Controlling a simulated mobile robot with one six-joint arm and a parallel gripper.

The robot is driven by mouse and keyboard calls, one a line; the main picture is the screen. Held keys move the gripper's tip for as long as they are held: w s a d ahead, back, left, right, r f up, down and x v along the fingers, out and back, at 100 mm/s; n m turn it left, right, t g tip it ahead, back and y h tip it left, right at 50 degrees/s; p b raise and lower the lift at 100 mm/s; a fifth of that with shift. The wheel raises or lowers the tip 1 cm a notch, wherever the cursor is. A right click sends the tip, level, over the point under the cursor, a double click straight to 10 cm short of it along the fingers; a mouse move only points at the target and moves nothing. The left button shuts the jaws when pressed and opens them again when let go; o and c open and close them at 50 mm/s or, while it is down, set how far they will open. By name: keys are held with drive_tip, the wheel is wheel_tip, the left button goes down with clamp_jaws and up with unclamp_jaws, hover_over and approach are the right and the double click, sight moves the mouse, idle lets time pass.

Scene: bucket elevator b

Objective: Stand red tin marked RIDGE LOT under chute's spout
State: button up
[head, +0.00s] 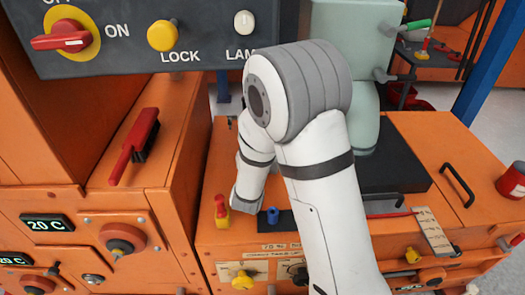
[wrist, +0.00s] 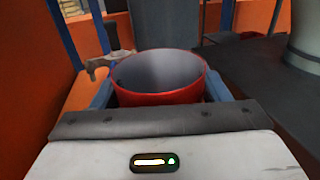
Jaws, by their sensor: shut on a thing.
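In the wrist view my gripper (wrist: 160,96) is shut on a red tin (wrist: 158,98), with one finger on each side. The tin is upright, open at the top, and looks empty inside. Its marking cannot be read. In the head view my own arm hides the gripper and the held tin. The pale green chute (head: 352,40) stands behind my arm, its spout (head: 364,125) over a black slab (head: 400,165). Part of a pale round body, likely the chute's, shows at the right of the wrist view (wrist: 306,40), apart from the tin.
Another red tin (head: 513,182) with a pale label stands at the bench's right edge. A red brush (head: 135,147) lies on the left orange cabinet. A control panel (head: 150,38) overhangs at upper left. A black handle (head: 458,184) rises from the orange bench top.

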drive_tip(key=shift+f+b, duration=0.6)
drive_tip(key=shift+f, duration=0.7)
drive_tip(key=o, duration=1.1)
drive_tip(key=shift+r, duration=0.2)
drive_tip(key=shift+s+a+r+p, duration=0.1)
drive_tip(key=shift+s+p, duration=0.1)
drive_tip(key=shift+p, duration=0.15)
drive_tip(key=p+v, duration=0.1)
drive_tip(key=v, duration=0.6)
drive_tip(key=shift+p, duration=0.3)
